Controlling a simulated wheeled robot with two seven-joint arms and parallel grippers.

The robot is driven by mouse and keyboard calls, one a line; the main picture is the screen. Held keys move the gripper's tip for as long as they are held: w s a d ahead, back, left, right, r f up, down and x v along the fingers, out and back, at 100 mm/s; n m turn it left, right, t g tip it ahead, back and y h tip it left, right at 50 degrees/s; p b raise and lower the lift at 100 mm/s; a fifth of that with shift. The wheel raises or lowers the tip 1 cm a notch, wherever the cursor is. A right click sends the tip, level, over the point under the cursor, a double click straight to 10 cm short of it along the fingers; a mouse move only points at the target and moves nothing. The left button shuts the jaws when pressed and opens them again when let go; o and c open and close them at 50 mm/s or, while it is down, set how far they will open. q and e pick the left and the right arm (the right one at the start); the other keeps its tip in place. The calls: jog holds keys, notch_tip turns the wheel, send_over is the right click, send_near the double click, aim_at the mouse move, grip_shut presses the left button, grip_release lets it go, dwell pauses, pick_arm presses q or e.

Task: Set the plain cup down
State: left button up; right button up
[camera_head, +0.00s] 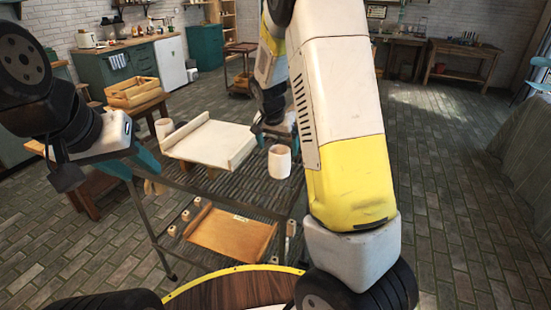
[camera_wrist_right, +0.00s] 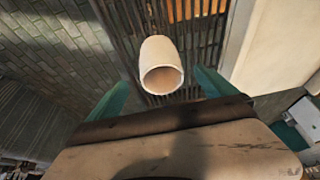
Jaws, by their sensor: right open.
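A plain cream cup (camera_head: 279,163) is upright at the right part of the slatted cart top. It also shows in the right wrist view (camera_wrist_right: 161,62), mouth toward the camera, over the dark slats. My right gripper (camera_head: 276,133) is open just behind it in the head view. In the right wrist view its teal fingers are spread on either side of the cup, with a gap at each side. A second pale cup (camera_head: 164,128) is at the cart's far left. My left gripper (camera_head: 132,163) is at the cart's left edge, its teal fingers apart with nothing seen between them.
A white board with raised edges (camera_head: 212,138) lies on the slatted cart top (camera_head: 225,185). The lower shelf holds an orange-brown board (camera_head: 230,232) and several small pegs. A wooden crate (camera_head: 132,92) is on a table behind left. Bare slats lie left of the near cup.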

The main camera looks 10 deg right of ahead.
aim_at(281, 161)
jog(key=shift+w+d+f+h, duration=0.15)
jog(key=shift+w+f, duration=0.1)
jog(key=shift+f, duration=0.2)
jog(key=shift+w+d+f+h, duration=0.1)
jog(key=shift+w+f+h, duration=0.1)
jog(key=shift+f, duration=0.25)
jog(key=x, duration=0.7)
jog(key=shift+w+a+f, duration=0.1)
jog(key=shift+w+f, duration=0.1)
jog(key=shift+f, duration=0.1)
jog(key=c, duration=1.9)
jog(key=shift+r, duration=0.1)
jog(key=shift+c, duration=0.2)
jog(key=shift+r, duration=0.1)
